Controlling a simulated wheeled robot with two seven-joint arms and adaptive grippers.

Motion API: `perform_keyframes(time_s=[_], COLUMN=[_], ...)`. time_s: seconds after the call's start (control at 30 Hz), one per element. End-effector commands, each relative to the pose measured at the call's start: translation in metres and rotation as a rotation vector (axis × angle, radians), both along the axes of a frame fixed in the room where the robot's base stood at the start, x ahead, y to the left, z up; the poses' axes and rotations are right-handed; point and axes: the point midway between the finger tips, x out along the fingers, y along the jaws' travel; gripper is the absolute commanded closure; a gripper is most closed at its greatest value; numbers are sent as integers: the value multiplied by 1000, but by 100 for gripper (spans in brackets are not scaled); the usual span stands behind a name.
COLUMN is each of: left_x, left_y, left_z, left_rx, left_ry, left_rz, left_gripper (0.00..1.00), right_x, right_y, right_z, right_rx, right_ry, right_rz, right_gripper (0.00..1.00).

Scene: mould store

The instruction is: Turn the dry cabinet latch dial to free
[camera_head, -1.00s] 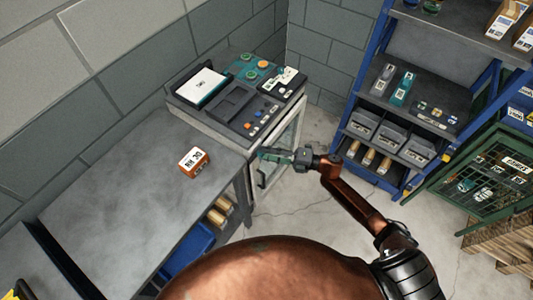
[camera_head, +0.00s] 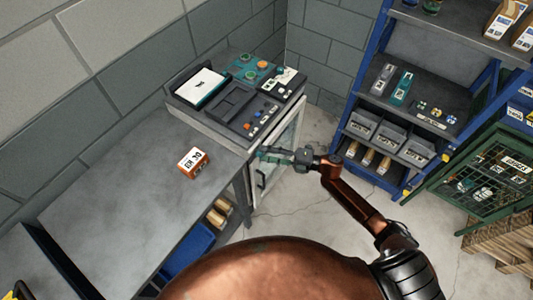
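The dry cabinet (camera_head: 291,132) stands at the end of the grey bench, with a pale frame, a glass door and a dark handle (camera_head: 261,183). My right gripper (camera_head: 262,154) is at the upper part of the door, its fingers pointing left toward the frame. The latch dial cannot be made out; the gripper may cover it. Whether the fingers touch the door, or are open or shut, is too small to tell. My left gripper is not in view.
A control panel (camera_head: 232,108) with buttons tops the cabinet. An orange labelled box (camera_head: 193,163) sits on the grey bench (camera_head: 120,200). A blue shelf rack (camera_head: 349,110) and a green mesh cage (camera_head: 495,180) stand at right. Open floor (camera_head: 300,220) lies between.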

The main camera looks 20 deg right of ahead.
Motion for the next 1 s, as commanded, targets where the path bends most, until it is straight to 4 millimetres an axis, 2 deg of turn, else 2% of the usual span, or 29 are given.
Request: perform_keyframes(time_s=[0.17, 0.4, 0.6, 0.73, 1.0], left_x=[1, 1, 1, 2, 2], left_y=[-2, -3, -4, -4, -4], left_z=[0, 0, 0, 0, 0], left_rx=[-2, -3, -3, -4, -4], left_ry=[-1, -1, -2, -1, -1], left_rz=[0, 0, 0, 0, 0], left_gripper=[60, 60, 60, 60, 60], right_x=[-13, -38, -52, -56, -57], right_y=[-24, -68, -93, -101, -102], right_z=[-2, -2, -1, -1, -1], right_rx=[-3, -2, 0, -2, -1], right_ry=[3, 3, 1, 1, 1], right_rz=[-2, -3, -2, -3, -2], right_gripper=[60, 60, 60, 60, 60])
